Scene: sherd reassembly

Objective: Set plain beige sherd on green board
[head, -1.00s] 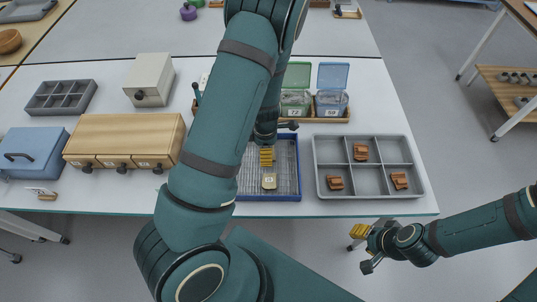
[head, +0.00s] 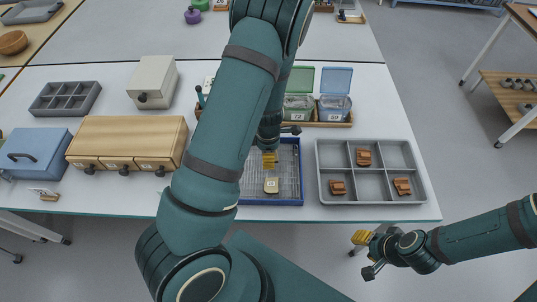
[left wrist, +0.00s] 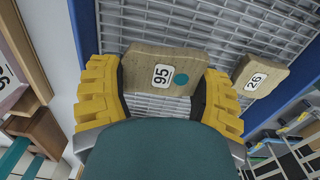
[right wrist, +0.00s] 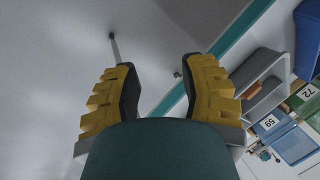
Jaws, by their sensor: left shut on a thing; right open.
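A beige sherd (left wrist: 165,72) with label 95 and a teal dot is held between the fingers of my left gripper (left wrist: 160,90), over a wire-mesh tray. In the head view my left gripper (head: 269,160) is above the blue-rimmed tray (head: 301,182), and its sherd is hidden. A second beige sherd (head: 271,186) lies in that tray; it carries label 26 in the left wrist view (left wrist: 252,77). My right gripper (head: 361,238) is open and empty off the table's front edge; its fingers show apart in the right wrist view (right wrist: 160,80). I cannot make out a green board.
A grey compartment tray (head: 372,199) with brown sherds stands right of the blue tray. Behind are a green-lidded bin (head: 299,105) and a blue-lidded bin (head: 334,105). A wooden drawer box (head: 130,137) stands left.

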